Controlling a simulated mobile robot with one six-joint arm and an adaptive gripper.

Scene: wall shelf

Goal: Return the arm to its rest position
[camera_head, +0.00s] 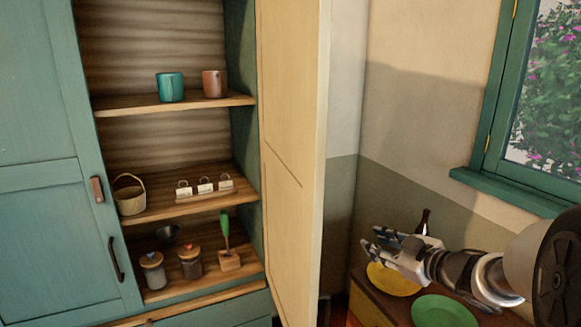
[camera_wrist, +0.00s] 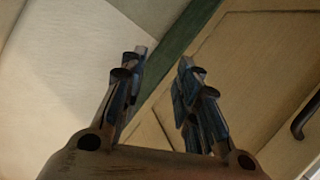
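My gripper (camera_head: 372,242) is at the lower right of the head view, in front of the wall and above a low wooden cabinet. It points left, towards the open cabinet door (camera_head: 292,150). In the wrist view my gripper (camera_wrist: 164,72) shows its two fingers apart with nothing between them. Beyond the fingers are a pale surface, a green edge and a beige panel with a dark handle (camera_wrist: 306,116).
The open shelf cabinet holds a teal mug (camera_head: 170,87), a brown mug (camera_head: 214,84), a basket (camera_head: 130,195) and several jars and small items.

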